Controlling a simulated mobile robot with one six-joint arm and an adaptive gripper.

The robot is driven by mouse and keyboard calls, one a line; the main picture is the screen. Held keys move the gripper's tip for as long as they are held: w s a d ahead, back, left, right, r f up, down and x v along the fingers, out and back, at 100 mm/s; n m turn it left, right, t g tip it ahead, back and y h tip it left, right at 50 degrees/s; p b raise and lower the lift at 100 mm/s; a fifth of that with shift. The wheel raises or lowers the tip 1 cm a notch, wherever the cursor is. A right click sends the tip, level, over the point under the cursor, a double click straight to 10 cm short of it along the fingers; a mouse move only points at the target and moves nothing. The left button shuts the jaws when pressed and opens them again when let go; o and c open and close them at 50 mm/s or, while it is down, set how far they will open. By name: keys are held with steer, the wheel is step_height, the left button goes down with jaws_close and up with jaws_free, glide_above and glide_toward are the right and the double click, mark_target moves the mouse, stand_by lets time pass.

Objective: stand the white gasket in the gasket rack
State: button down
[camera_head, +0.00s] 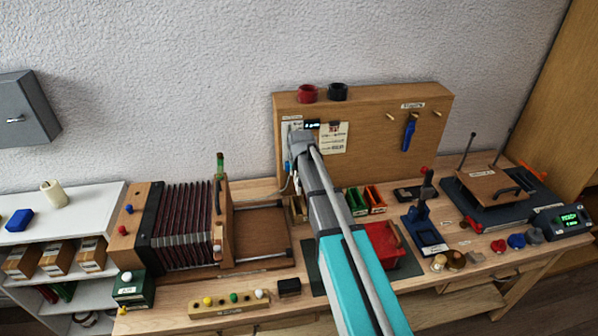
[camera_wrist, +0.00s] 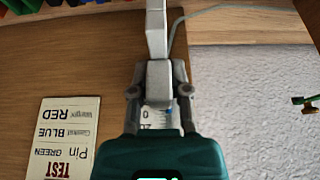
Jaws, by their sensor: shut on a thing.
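My gripper (camera_wrist: 159,82) is shut on a pale grey-white bar (camera_wrist: 156,28) in the wrist view. The bar juts past the fingertips and looks like the white gasket, though its full shape is not clear. In the head view my gripper (camera_head: 300,138) is in front of the upright wooden board (camera_head: 375,108), near its left edge, and the arm hides what it holds. A small wooden holder (camera_head: 298,208) stands on the bench below, partly behind my arm. I cannot tell whether it is the gasket rack.
A test card (camera_wrist: 69,138) and a thin cable (camera_wrist: 225,8) are close to my gripper. Green and red bins (camera_head: 374,196) stand right of my arm. A bellows unit (camera_head: 185,225) stands left. A blue press (camera_head: 425,225) and a red tray (camera_head: 400,262) are at the right.

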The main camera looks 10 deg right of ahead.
steer(key=shift+f+b, duration=4.1)
steer(key=shift+f, duration=0.05)
steer(key=shift+s+f+b, duration=0.1)
steer(key=shift+f+b, duration=2.15)
stand_by(0.9)
steer(key=c, duration=0.5)
jaws_free()
